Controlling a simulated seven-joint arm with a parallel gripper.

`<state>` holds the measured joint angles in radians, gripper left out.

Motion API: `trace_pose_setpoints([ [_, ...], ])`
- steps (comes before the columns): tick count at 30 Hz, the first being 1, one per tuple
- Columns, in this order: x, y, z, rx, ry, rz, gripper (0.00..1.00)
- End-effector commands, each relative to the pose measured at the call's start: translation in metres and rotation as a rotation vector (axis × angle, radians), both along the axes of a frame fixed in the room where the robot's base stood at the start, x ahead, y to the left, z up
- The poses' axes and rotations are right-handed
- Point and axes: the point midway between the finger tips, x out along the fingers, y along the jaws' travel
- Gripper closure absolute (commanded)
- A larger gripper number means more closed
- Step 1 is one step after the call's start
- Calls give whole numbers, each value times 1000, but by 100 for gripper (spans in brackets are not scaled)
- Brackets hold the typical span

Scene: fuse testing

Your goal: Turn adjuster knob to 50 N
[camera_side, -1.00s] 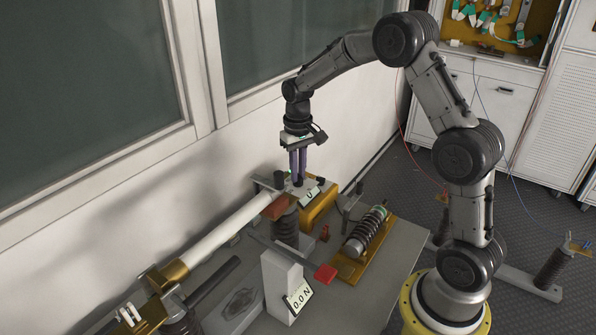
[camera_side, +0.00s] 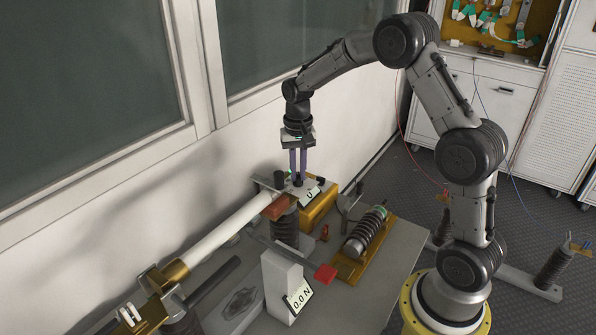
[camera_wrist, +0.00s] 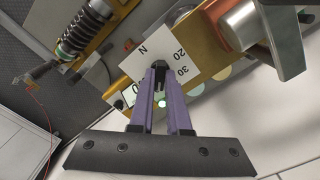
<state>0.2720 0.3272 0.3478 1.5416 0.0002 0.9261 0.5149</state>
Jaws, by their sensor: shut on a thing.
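Other markings are partly hidden by my fingers. In the side view the dial plate (camera_side: 312,191) sits on the yellow fixture at the bench's back edge. My gripper (camera_wrist: 160,75) points down with its purple fingers shut on the knob. The gripper (camera_side: 298,181) also shows over the dial in the side view. I cannot read which number the knob points to.
A display (camera_side: 299,299) on a white block reads "0.0 N". A long white tube (camera_side: 222,229) runs left from the fixture. The wall is close behind.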

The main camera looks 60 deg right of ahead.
Motion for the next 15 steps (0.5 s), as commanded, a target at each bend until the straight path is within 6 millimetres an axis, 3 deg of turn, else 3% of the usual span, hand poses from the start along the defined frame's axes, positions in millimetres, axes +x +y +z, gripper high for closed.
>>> trace_pose_setpoints([
  [5, 2, -1, 3, -3, -7, 1, 100],
  [6, 2, -1, 3, -3, -7, 1, 82],
  [10, 1, 0, 2, -2, -5, 1, 58],
  [15, 1, 0, 1, -1, -3, 2, 55],
])
